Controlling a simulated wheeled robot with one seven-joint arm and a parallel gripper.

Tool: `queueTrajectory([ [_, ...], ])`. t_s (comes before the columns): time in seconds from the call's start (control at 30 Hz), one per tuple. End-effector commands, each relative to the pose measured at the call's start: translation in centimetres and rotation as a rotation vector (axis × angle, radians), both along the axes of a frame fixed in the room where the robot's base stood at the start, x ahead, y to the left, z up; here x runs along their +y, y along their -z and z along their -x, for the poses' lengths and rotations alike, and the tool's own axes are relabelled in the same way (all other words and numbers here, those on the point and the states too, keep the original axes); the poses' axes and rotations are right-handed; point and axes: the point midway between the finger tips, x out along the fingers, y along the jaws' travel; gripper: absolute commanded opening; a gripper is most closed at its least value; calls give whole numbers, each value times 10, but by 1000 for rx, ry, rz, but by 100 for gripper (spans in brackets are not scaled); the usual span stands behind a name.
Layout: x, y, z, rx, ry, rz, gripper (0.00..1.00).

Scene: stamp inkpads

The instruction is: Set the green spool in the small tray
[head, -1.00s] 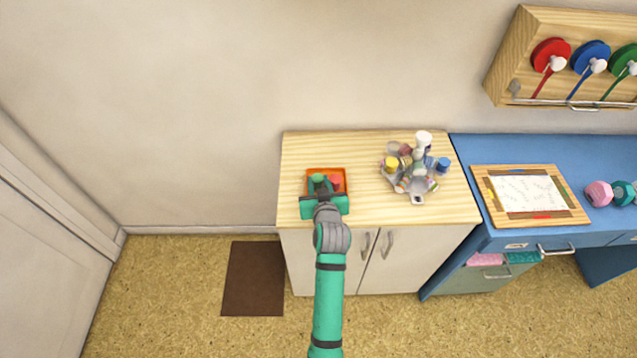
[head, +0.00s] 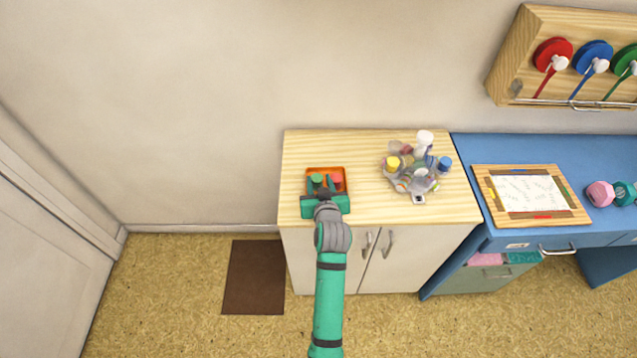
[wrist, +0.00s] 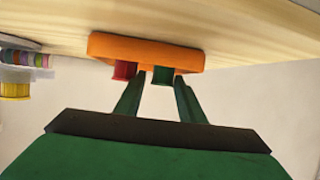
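The green spool (head: 317,179) stands in the orange small tray (head: 310,171), left of a red spool (head: 336,179). My gripper (head: 323,186) is at the tray's front side, fingers reaching in. The wrist view shows the orange tray (wrist: 145,48) with the green spool (wrist: 163,76) between my gripper's fingertips (wrist: 160,78) and the red spool (wrist: 123,70) beside one finger. The fingers are apart, with a gap showing next to the green spool, so my gripper looks open. The spools' far ends are hidden by the tray.
A grey carousel (head: 419,198) with several jars and a white bottle (head: 425,141) stands right of the tray on the wooden cabinet top (head: 380,213). A framed sheet (head: 527,193) lies on the blue desk. The cabinet top behind the tray is clear.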

Motion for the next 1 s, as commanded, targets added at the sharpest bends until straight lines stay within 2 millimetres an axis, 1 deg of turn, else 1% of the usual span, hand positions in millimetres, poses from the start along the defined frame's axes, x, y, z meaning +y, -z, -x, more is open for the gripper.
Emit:
queueTrajectory([
  [0.17,-2,-9,22,-1,0,0,36],
  [0.4,-6,-27,67,-1,-1,-1,36],
  [0.5,-8,-34,84,-2,-1,-1,36],
  [0.6,-9,-40,96,-1,-1,0,36],
  [0.73,-11,-44,106,-1,-1,0,36],
  [0.87,-11,-40,116,0,4,-3,36],
  [0.97,-9,-27,131,1,20,-8,36],
  [1.0,-9,-20,140,-1,28,-11,36],
])
